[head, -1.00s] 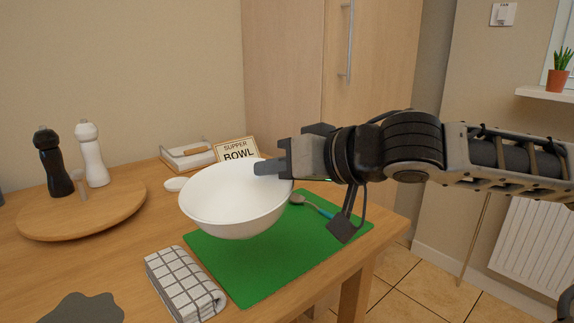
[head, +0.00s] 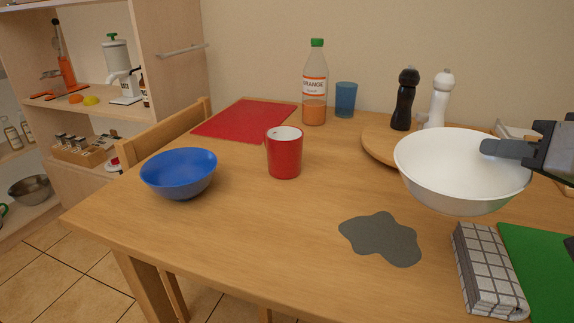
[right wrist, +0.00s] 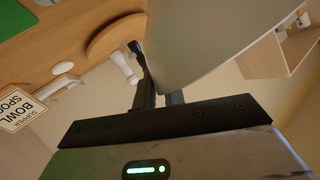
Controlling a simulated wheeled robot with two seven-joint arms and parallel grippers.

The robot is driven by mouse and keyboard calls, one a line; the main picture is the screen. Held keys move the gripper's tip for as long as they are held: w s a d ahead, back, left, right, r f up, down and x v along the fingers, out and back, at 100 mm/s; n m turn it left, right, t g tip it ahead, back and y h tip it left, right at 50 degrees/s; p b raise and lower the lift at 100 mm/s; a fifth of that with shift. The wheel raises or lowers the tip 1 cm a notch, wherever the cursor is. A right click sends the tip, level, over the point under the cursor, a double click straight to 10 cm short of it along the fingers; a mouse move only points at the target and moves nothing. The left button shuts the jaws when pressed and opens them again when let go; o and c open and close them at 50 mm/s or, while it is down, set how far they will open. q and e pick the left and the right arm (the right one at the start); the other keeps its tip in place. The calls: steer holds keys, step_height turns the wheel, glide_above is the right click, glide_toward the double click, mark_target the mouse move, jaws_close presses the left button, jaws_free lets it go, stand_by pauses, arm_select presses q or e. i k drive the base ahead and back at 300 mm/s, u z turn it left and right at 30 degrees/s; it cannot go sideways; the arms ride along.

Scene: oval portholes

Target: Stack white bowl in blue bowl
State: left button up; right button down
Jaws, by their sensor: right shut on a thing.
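The white bowl (head: 455,182) is upright and held above the right part of the table in the head view. My right gripper (head: 503,149) is shut on its right rim. In the right wrist view the white bowl (right wrist: 205,40) fills the upper middle, its wall between the fingers of my right gripper (right wrist: 158,92). The blue bowl (head: 179,176) stands upright and empty on the table at the left, well apart from the white bowl. My left gripper is not in view.
A red cup (head: 284,154) stands between the bowls. A grey blob-shaped mat (head: 381,238), checkered cloth (head: 487,270) and green mat (head: 545,265) lie in front. Behind are a red mat (head: 246,119), orange bottle (head: 314,85), blue glass (head: 346,100) and round board (head: 375,143) with two mills.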

mark_target(182, 179)
steer(key=u, duration=0.75)
